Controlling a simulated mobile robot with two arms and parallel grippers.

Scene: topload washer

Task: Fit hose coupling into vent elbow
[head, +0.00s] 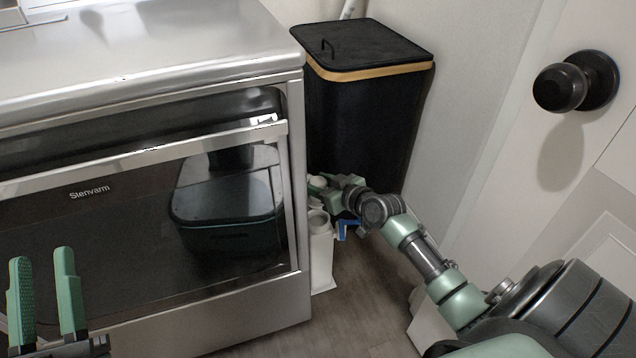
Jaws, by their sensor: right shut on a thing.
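My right gripper (322,187) is shut on a small white piece, seemingly the hose coupling (316,182), beside the right front corner of the steel appliance. Just below it stands a white upright part with a round opening at its top, seemingly the vent elbow (320,250). The coupling appears above this opening; the fingers partly cover it, and I cannot tell whether the two touch. My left gripper (44,285) is open and empty at the lower left, in front of the appliance's dark glass door.
The steel appliance (150,60) fills the left side. A black lidded bin (360,115) stands behind my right gripper, against the wall. A small blue piece (346,228) shows right of the white part. A door with a black knob (562,88) is at right. Some wooden floor (365,310) is clear.

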